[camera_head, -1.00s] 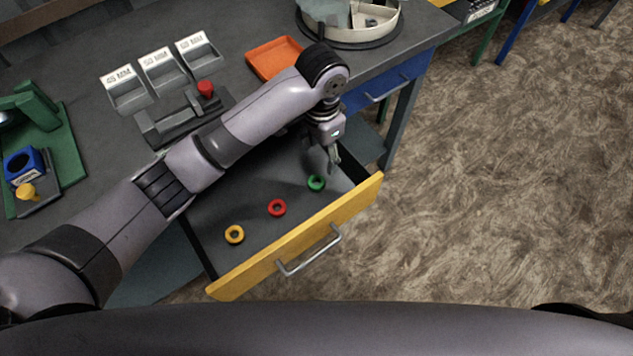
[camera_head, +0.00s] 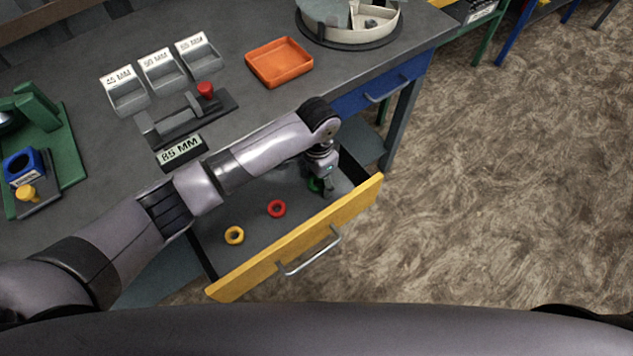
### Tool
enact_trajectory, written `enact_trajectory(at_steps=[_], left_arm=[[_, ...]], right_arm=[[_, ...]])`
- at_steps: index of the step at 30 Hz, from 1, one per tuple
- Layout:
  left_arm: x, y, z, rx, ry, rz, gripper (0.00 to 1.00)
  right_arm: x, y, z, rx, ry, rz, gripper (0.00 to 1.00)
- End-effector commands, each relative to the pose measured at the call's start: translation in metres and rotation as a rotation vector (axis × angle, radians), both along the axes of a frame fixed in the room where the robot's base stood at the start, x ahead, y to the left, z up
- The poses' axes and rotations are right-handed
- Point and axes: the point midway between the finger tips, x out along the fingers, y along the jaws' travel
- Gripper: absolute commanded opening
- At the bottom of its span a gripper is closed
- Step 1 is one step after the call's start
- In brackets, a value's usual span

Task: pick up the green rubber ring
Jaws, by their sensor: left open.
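The green rubber ring (camera_head: 313,185) lies in the open drawer, near its right end. It is mostly hidden behind my left gripper (camera_head: 324,188). My left gripper points down into the drawer at the ring, with its jaws open. I cannot tell whether the fingers touch the ring or stand around it. My right gripper is not in view.
The drawer has a yellow front (camera_head: 300,245) with a metal handle. On the bench are an orange tray (camera_head: 280,62), labelled bins (camera_head: 162,75) and an 85 MM sign (camera_head: 181,149).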

Motion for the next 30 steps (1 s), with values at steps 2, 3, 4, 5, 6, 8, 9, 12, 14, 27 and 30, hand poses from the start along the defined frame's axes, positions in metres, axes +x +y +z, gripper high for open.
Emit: enact_trajectory(at_steps=[2, 3, 4, 5, 6, 8, 9, 12, 14, 27, 30], left_arm=[[-0.0001, -0.0001, 0.0001, 0.000, 0.000, 0.000, 0.58], [-0.0001, -0.0001, 0.0002, 0.000, 0.000, 0.000, 0.57], [-0.0001, -0.0001, 0.0002, 0.000, 0.000, 0.000, 0.55], [-0.0001, -0.0001, 0.0003, 0.000, 0.000, 0.000, 0.53], [-0.0001, -0.0001, 0.0003, 0.000, 0.000, 0.000, 0.50], [-0.0001, -0.0001, 0.0003, 0.000, 0.000, 0.000, 0.46], [-0.0001, -0.0001, 0.0004, 0.000, 0.000, 0.000, 0.43], [-0.0001, -0.0001, 0.0004, 0.000, 0.000, 0.000, 0.37], [0.0000, 0.0000, 0.0005, 0.000, 0.000, 0.000, 0.33], [0.0001, 0.0000, 0.0006, 0.000, 0.000, 0.001, 0.13], [0.0001, 0.0000, 0.0013, 0.000, 0.000, 0.000, 0.13]], right_arm=[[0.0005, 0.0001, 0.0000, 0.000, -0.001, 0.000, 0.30], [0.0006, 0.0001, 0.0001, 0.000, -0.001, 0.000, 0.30], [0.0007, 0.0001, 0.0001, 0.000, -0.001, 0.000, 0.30], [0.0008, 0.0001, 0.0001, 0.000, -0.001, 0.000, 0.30], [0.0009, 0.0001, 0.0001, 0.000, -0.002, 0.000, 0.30], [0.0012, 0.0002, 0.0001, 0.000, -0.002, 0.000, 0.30], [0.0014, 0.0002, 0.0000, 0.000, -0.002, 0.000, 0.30], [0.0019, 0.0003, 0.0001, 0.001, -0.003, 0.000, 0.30], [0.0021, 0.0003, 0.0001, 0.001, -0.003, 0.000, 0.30], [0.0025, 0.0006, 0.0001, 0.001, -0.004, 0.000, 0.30], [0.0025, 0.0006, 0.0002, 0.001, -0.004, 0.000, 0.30]])
